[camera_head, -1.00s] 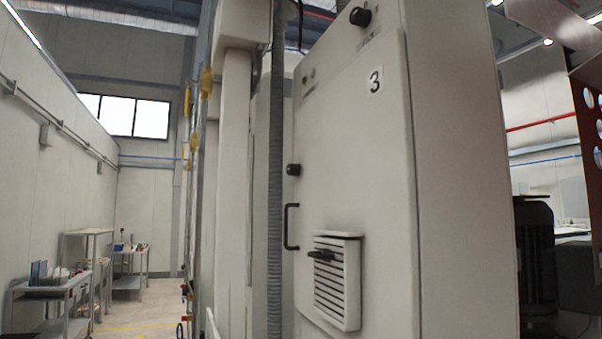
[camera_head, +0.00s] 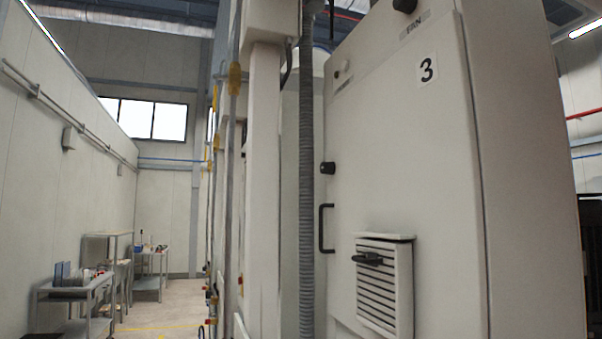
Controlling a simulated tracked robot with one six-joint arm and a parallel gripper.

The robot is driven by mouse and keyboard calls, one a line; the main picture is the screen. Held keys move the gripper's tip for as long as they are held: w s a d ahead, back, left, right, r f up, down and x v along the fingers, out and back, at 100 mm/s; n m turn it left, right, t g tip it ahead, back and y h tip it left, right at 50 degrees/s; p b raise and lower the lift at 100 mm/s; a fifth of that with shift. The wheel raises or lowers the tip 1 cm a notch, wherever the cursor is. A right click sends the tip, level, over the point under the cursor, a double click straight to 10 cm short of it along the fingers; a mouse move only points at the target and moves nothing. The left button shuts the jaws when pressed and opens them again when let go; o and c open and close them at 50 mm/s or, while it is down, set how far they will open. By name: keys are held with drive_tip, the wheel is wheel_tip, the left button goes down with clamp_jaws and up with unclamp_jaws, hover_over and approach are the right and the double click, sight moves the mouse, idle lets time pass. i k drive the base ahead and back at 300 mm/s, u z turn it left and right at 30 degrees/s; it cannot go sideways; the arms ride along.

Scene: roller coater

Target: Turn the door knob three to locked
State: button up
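The cabinet door marked 3 (camera_head: 440,190) is light grey and closed, and stands at the right. A small black knob (camera_head: 328,168) sits at its left edge, just above a black bar handle (camera_head: 326,228). Its exact turn position is too small to read. Another black knob (camera_head: 405,5) sits at the top above a label that reads FAN, cut by the picture's upper edge.
A louvred vent (camera_head: 384,285) stands out from the lower door, with a small dark part (camera_head: 367,259) at its upper left. A grey corrugated conduit (camera_head: 306,190) runs upright left of the door. Floor (camera_head: 180,310) is free at the left, beside shelves (camera_head: 75,295).

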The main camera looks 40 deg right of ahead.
sight(326, 167)
drive_tip(key=z, duration=0.05)
drive_tip(key=i, duration=1.45)
